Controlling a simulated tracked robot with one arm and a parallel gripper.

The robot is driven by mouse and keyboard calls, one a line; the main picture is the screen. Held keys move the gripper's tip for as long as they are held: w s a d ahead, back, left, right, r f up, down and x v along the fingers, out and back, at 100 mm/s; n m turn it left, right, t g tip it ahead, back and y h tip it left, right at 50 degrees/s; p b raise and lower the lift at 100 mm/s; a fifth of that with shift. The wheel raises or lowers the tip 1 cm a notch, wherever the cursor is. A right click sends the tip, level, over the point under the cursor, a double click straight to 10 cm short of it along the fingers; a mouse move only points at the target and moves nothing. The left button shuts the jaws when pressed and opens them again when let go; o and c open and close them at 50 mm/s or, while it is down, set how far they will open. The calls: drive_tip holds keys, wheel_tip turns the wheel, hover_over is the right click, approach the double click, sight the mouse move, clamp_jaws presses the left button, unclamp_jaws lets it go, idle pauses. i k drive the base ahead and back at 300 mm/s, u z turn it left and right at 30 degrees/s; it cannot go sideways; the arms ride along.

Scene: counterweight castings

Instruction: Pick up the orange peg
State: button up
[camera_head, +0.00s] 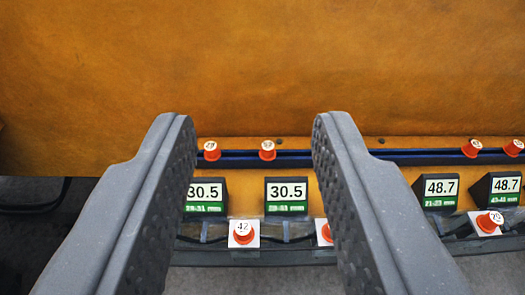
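Several small orange pegs with white numbered tops show ahead. Two, an orange peg (211,152) and another orange peg (267,152), stand on a dark strip and appear between my fingers. Another orange peg (243,235) sits on a white square lower down, also between the fingers in the picture. One more orange peg (326,233) is partly hidden by the right finger. Further orange pegs (472,149) stand at the right, one of them on a white square (488,222). My gripper (254,125) is wide open with nothing between its fingers. Which peg is meant cannot be told.
Black label blocks reading 30.5 (287,194) and 48.7 (437,192) stand between the two peg rows. A dark strip with a blue line (350,158) runs across. A large bare orange-brown surface (260,65) fills the top.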

sight(267, 153)
drive_tip(key=z, duration=0.1)
drive_tip(key=i, duration=1)
drive_tip(key=u, duration=0.1)
